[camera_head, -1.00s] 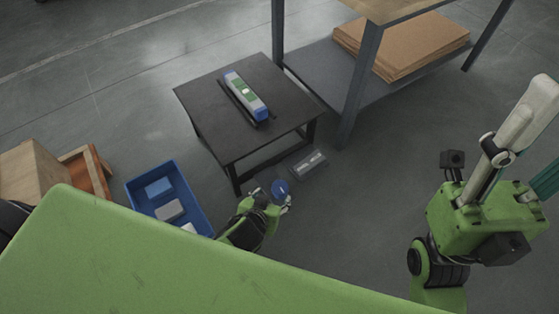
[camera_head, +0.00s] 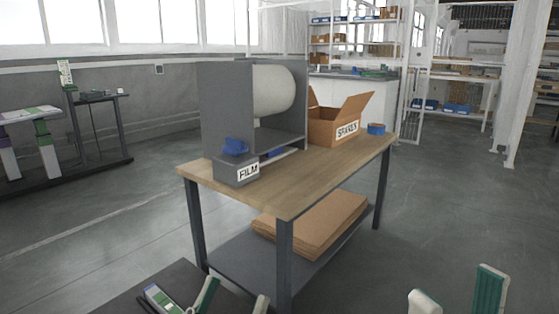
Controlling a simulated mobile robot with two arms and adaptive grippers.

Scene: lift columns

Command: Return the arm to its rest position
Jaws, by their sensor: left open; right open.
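My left gripper (camera_head: 233,300) shows at the bottom edge, left of centre, as two pale fingertips, one with a green pad. Its fingers are apart with nothing seen between them. It appears beside the green, white and blue item (camera_head: 158,297) on the low black table (camera_head: 122,302). My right gripper (camera_head: 457,299) shows at the bottom right as two pale, green-padded fingertips set wide apart, with nothing seen between them. The rest of both arms is below the picture.
A wooden-topped workbench (camera_head: 290,195) stands ahead, bearing a grey roll holder (camera_head: 226,105), a FILM box (camera_head: 237,171), an open cardboard box (camera_head: 335,128) and a blue roll (camera_head: 376,129). Cardboard sheets (camera_head: 312,225) lie on its lower shelf. Floor (camera_head: 440,220) at right is clear.

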